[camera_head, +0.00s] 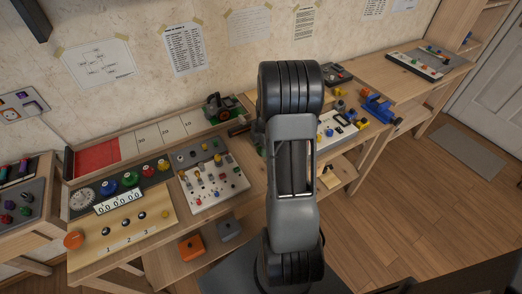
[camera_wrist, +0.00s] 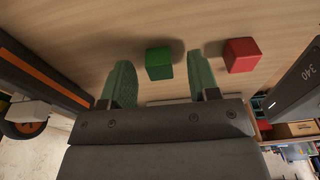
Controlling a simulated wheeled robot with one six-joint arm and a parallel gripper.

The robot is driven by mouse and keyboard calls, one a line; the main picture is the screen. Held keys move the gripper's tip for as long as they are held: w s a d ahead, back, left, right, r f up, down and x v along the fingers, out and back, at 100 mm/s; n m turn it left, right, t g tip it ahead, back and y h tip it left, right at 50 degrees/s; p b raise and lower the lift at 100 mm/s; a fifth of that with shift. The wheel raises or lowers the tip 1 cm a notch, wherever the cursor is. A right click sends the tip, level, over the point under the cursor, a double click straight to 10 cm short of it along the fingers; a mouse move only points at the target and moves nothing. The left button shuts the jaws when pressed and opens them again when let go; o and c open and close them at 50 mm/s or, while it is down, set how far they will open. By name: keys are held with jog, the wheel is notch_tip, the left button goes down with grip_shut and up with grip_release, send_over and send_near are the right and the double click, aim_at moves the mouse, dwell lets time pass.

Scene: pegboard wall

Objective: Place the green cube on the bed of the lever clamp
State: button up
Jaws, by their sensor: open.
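In the wrist view the green cube (camera_wrist: 159,63) sits on a light wooden surface. My gripper (camera_wrist: 162,76) is open, with its two green fingers spread wide. The green cube shows between and slightly beyond the fingertips, nearer the left one, with nothing gripped. Whether the fingers are level with it I cannot tell. A red cube (camera_wrist: 241,54) lies to the right, outside the right finger. In the head view my arm covers the middle and hides my gripper and both cubes. I cannot clearly identify the lever clamp in either view.
A dark bar with an orange stripe (camera_wrist: 45,70) is at the left of the wrist view, and a dark part marked 340 (camera_wrist: 297,85) at the right. In the head view, a button panel (camera_head: 212,184) and a blue device (camera_head: 378,108) flank my arm.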

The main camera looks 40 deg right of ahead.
jog(key=shift+f, duration=0.35)
grip_shut()
dwell(0.3)
jog(key=shift+r, duration=0.15)
jog(key=shift+r, duration=0.55)
jog(key=s+a+r, duration=0.6)
jog(key=s+r, duration=0.5)
jog(key=s, duration=0.1)
jog(key=shift+s+a+r, duration=0.2)
jog(key=shift+s+r, duration=0.1)
